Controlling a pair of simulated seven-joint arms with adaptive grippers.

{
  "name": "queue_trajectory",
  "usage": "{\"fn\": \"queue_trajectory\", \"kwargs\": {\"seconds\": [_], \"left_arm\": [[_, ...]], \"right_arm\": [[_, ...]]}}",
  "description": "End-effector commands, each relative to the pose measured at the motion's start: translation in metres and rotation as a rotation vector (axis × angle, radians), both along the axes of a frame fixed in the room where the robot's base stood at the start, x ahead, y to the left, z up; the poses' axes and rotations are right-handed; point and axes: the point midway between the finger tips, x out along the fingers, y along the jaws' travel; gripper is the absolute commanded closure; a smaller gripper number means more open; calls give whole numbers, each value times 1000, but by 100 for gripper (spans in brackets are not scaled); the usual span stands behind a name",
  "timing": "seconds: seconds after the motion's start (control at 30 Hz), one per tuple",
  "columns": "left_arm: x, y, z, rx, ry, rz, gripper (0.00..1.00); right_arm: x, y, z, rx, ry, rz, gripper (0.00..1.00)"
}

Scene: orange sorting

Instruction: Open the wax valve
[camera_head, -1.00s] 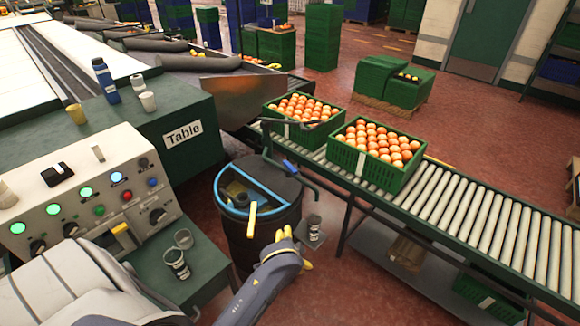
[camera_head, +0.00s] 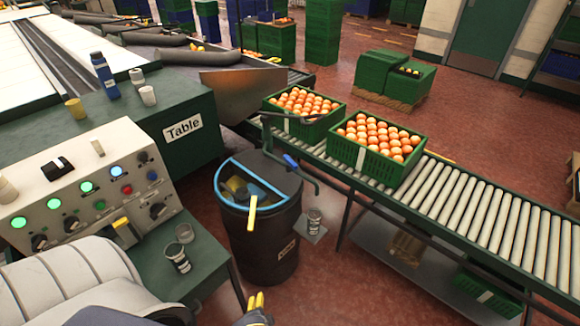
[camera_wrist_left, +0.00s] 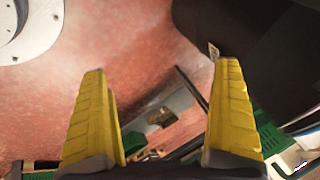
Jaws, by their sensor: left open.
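A blue handle (camera_head: 290,160) sits on a dark bent pipe at the barrel's right side; it looks like the wax valve. The dark barrel (camera_head: 262,240) has a blue rim and a yellow stick leaning out of it. My left gripper (camera_head: 256,303) is at the bottom edge of the head view, low in front of the barrel and apart from the handle. In the left wrist view its yellow fingers (camera_wrist_left: 161,70) are spread, with nothing between them. My right gripper is not in view.
A roller conveyor (camera_head: 470,200) with two crates of oranges runs behind and right of the barrel. A control panel (camera_head: 85,190) and a green shelf with cups (camera_head: 176,258) stand left. Red floor is free right of the barrel, in front of the conveyor.

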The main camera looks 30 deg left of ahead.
Motion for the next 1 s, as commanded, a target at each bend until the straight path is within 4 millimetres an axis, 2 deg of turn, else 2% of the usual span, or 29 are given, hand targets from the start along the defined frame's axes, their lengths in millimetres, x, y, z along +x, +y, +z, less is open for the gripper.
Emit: {"fn": "queue_trajectory", "kwargs": {"seconds": [0.03, 0.2, 0.3, 0.4, 0.5, 0.7, 1.0], "left_arm": [[-9, -2, -20, -14, 21, 3, 2], [-43, -11, -92, -78, 86, 27, 2], [-66, -15, -131, -117, 121, 48, 2], [-86, -18, -159, -146, 147, 68, 2], [-102, -19, -178, -166, 167, 86, 2], [-128, -20, -204, -193, 194, 115, 2], [-155, -19, -225, -215, 221, 146, 2]], "right_arm": [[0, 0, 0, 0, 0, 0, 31], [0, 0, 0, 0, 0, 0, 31], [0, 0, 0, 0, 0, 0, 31], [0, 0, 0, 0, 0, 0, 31], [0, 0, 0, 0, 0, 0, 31], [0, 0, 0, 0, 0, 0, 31], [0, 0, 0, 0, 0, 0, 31]]}}
